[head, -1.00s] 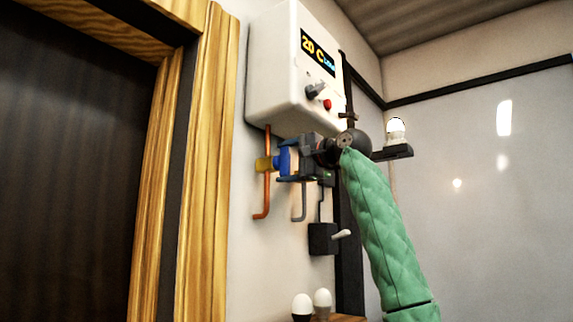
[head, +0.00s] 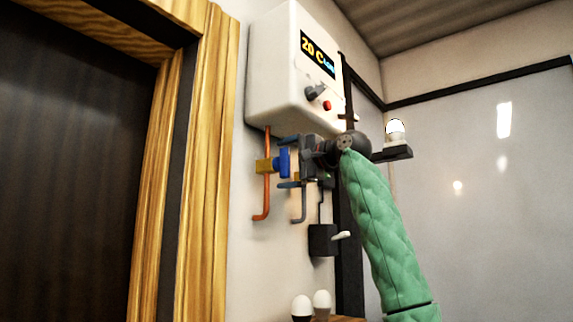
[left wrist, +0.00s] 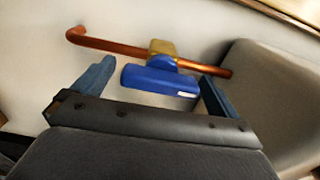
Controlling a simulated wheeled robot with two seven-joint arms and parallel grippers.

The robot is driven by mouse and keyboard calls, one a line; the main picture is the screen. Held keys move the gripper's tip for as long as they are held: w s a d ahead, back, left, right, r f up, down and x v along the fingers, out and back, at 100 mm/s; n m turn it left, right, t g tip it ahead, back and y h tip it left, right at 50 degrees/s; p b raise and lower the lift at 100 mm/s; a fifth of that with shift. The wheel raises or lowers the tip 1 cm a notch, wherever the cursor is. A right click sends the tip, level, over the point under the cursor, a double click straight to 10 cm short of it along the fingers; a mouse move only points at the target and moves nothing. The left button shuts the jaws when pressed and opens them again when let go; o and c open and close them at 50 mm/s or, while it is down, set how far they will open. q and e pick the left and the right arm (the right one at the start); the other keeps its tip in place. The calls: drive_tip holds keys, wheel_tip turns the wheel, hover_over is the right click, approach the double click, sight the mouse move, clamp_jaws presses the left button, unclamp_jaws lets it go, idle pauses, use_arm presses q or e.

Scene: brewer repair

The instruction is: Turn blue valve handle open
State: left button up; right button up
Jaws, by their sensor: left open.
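The blue valve handle (head: 284,163) sits on a brass valve body (head: 264,166) on the copper pipe (head: 267,196) below the white boiler. The handle stands upright, roughly along the pipe. In the left wrist view the handle (left wrist: 158,80) lies nearly parallel to the copper pipe (left wrist: 110,43), in front of the brass body (left wrist: 162,48). My left gripper (head: 289,162) is open, with blue-grey fingers. In the left wrist view its fingers (left wrist: 157,72) are on either side of the handle, with gaps at both ends. My right gripper is out of view.
The white boiler (head: 283,75) hangs above, with a display, knob and red button. A grey pipe (head: 299,208) and a black switch box (head: 322,239) are close by. Bulbs (head: 302,306) stand below; another bulb (head: 395,131) is on a small shelf. A wooden door frame (head: 205,170) is left.

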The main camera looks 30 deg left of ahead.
sight(289, 163)
use_arm(q)
drive_tip(key=shift+d, duration=0.15)
drive_tip(key=shift+d, duration=0.3)
drive_tip(key=d, duration=0.2)
drive_tip(key=d+b, duration=0.1)
drive_tip(key=d, duration=0.1)
drive_tip(key=d+b, duration=0.1)
drive_tip(key=d, duration=0.1)
drive_tip(key=shift+s+f, duration=0.1)
drive_tip(key=shift+s, duration=0.15)
drive_tip(key=shift+d, duration=0.45)
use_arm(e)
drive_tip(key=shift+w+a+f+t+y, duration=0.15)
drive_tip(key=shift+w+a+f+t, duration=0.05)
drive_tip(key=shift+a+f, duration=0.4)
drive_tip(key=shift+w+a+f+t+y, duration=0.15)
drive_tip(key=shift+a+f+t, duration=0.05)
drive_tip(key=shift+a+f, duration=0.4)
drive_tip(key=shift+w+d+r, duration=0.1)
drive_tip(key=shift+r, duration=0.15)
